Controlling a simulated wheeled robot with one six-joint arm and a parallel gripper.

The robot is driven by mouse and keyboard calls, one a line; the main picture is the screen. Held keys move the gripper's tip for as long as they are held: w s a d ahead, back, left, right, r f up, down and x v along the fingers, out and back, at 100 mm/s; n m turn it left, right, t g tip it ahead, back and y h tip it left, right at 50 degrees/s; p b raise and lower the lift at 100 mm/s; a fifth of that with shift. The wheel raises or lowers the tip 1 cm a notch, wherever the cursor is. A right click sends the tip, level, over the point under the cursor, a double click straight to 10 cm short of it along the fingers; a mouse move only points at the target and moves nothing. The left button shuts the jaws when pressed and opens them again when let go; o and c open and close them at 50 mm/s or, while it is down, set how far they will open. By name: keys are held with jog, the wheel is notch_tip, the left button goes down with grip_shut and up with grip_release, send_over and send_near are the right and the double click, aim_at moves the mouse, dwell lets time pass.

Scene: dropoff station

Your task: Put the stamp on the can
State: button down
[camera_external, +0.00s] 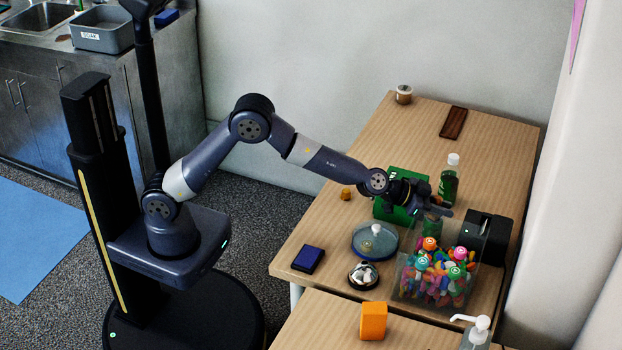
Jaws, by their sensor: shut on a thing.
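My gripper (440,208) is at the right end of my outstretched arm, over the far table, in front of the green bottle and above the back of the clear bin. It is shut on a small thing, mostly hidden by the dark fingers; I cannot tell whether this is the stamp. I cannot pick out the can for certain. A small brown-orange block (346,194) stands on the table left of the green box (396,179); its kind is too small to tell.
A clear bin (408,284) of colourful pieces, a glass-lidded dish (366,244), a bell (363,275) and a black device (485,238) crowd the front. The green bottle (449,182) stands behind my gripper. A blue pad (308,259) lies left. The table's back left is mostly clear.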

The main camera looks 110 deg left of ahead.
jog(key=shift+r, duration=0.1)
jog(key=shift+f, duration=0.25)
jog(key=c, duration=1.3)
grip_release()
jog(key=shift+r, duration=0.15)
jog(key=shift+s+r, duration=0.1)
jog(key=shift+r, duration=0.05)
jog(key=b+v, duration=0.1)
jog(key=v, duration=1)
jog(key=shift+s+d+r+b, duration=0.1)
jog(key=shift+s+d+b, duration=0.1)
jog(key=shift+s+b, duration=0.15)
jog(key=shift+w, duration=0.1)
